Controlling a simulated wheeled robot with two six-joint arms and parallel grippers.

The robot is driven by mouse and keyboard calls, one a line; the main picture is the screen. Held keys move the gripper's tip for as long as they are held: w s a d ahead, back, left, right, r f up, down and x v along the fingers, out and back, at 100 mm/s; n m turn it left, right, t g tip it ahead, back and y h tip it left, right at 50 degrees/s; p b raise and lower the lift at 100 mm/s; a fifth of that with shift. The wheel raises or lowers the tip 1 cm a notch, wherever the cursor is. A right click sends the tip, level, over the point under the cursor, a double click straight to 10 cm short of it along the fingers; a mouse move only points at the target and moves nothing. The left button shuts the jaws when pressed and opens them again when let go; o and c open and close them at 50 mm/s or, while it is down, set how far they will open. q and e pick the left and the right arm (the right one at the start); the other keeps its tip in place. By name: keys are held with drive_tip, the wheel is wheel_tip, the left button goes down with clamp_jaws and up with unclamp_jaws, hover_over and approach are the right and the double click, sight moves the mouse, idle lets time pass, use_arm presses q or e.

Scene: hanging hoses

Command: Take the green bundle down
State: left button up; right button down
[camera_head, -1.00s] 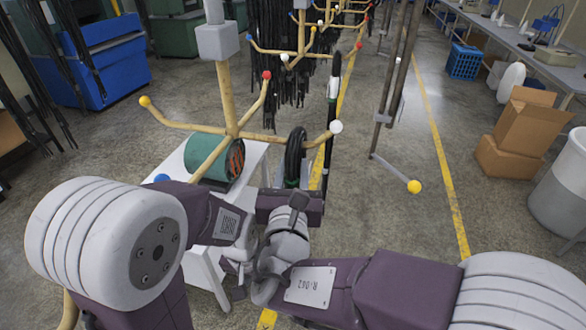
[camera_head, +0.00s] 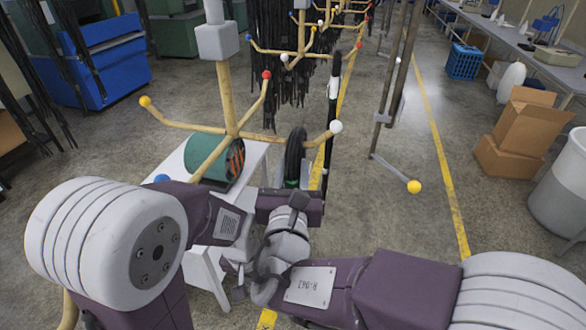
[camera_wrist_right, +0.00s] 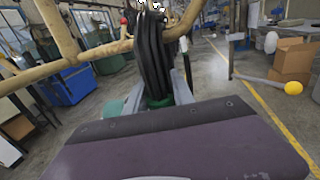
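The green bundle (camera_head: 295,152) is a looped black hose bundle with a green band at its bottom. It hangs from the wooden branch with the white ball tip, on the near rack (camera_head: 228,95). In the right wrist view the bundle (camera_wrist_right: 155,60) hangs straight ahead, its green band just above the far edge of my right gripper's broad dark body. In the head view that gripper body (camera_head: 290,203) is just below the bundle.
A green drum (camera_head: 222,160) lies on a white table (camera_head: 256,178) left of the bundle. Bare branches with yellow and red balls spread from the rack. A metal stand (camera_head: 383,120) is to the right. Cardboard boxes (camera_head: 520,125) are farther right. Floor between is clear.

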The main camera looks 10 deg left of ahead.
sight(291, 185)
drive_tip(key=c, duration=1)
unclamp_jaws()
drive_tip(key=shift+s+f+b, duration=0.15)
drive_tip(key=shift+s+b, duration=0.15)
drive_tip(key=shift+s, duration=0.1)
drive_tip(key=s+b, duration=0.1)
drive_tip(key=s, duration=0.1)
drive_tip(key=s+d+b, duration=0.1)
drive_tip(key=s, duration=0.2)
drive_tip(key=s+b, duration=0.1)
drive_tip(key=s, duration=0.2)
drive_tip(key=shift+s+d, duration=0.15)
drive_tip(key=shift+d, duration=0.15)
drive_tip(key=shift+r, duration=0.2)
